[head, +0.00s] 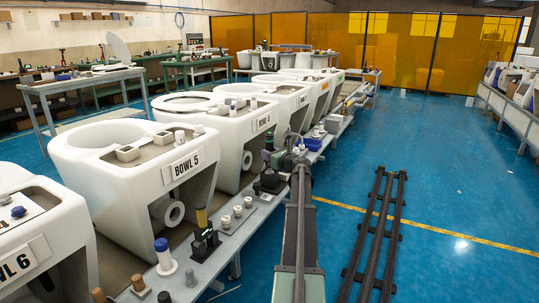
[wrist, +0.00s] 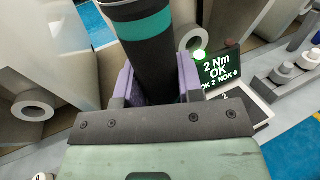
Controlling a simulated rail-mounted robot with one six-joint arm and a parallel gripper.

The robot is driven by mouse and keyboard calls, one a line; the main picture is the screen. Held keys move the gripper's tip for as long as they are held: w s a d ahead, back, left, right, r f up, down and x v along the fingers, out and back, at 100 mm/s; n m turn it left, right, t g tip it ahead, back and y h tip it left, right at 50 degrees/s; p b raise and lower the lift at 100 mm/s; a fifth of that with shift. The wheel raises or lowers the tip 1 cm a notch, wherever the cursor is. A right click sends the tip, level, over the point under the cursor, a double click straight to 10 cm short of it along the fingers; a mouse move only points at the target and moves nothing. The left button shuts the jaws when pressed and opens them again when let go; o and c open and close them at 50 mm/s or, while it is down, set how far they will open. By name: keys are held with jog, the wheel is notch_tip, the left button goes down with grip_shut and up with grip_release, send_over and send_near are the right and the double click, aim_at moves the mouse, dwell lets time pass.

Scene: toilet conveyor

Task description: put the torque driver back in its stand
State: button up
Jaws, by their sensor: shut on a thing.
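The torque driver (wrist: 150,50) is a black cylinder with a teal band, and it fills the middle of the wrist view. My gripper (wrist: 152,88) is shut on it, with a purple finger pad on each side. The driver's lower end is hidden behind my gripper. Its stand has a display (wrist: 218,66) reading "2 Nm OK" with a lit green lamp, just right of the driver. In the head view the driver (head: 269,143) is small and dark beside bowl 4, above the stand's dark base (head: 268,184). I cannot tell whether the driver's tip is in the stand.
A second stand (head: 206,243) with a yellow driver is nearer, by bowl 5 (head: 140,165). Capped parts (head: 237,211) sit on a plate beside it. White bowls line the conveyor's left side. Dark rails (head: 375,235) and open blue floor lie to the right.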

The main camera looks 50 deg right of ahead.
jog(key=shift+f+b, duration=1.6)
jog(key=shift+f, duration=0.15)
jog(key=o, duration=1.2)
jog(key=shift+c, duration=0.2)
jog(key=s+a, duration=0.2)
jog(key=s, duration=0.8)
jog(key=shift+s, duration=0.3)
jog(key=shift+a+r, duration=0.1)
